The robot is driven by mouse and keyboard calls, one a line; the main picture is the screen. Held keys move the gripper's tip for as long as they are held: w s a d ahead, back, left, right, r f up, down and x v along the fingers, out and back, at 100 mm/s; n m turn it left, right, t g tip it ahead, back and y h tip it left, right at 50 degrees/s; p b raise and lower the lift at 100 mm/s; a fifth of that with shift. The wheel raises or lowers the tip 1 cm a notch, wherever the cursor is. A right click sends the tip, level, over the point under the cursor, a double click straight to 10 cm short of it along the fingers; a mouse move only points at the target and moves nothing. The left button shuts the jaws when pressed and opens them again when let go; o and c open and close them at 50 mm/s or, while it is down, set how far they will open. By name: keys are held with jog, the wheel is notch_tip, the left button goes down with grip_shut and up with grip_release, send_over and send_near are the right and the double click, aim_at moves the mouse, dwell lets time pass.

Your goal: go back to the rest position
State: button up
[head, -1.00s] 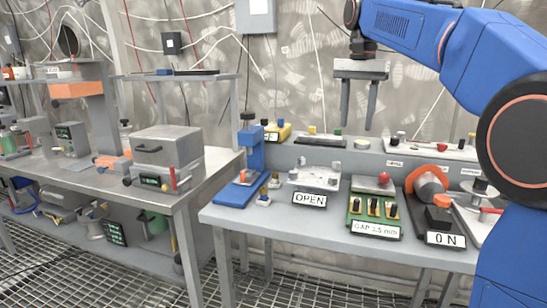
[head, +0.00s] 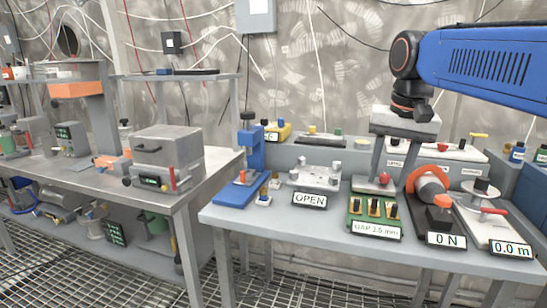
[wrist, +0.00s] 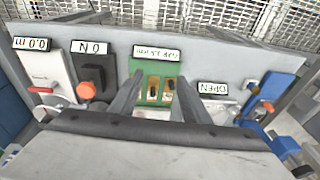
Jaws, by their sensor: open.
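My gripper (head: 393,178) hangs from the blue arm at the right of the head view, its two grey fingers pointing down and spread apart. Nothing shows between them. In the wrist view the fingers (wrist: 153,100) reach toward the green board (wrist: 160,85) labelled "GAP 2.5 mm". I cannot tell the exact height of the fingertips above the bench.
The grey bench (head: 290,226) carries a blue press (head: 245,172), a plate labelled "OPEN" (head: 316,178), a black device labelled "0 N" (head: 440,221) and a white one labelled "0.0 m" (head: 490,222). A steel table (head: 190,190) stands at left.

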jog(key=s+d+f+n+t, duration=0.1)
jog(key=s+f+n, duration=0.1)
jog(key=s+f, duration=0.7)
jog(key=s+d+f+n+t, duration=0.1)
jog(key=s+d+f, duration=0.1)
jog(key=s+f, duration=0.8)
notch_tip(320, 180, down, 4)
jog(key=shift+f+n+t, duration=0.2)
jog(key=shift+n+t, duration=0.1)
jog(key=shift+n, duration=0.1)
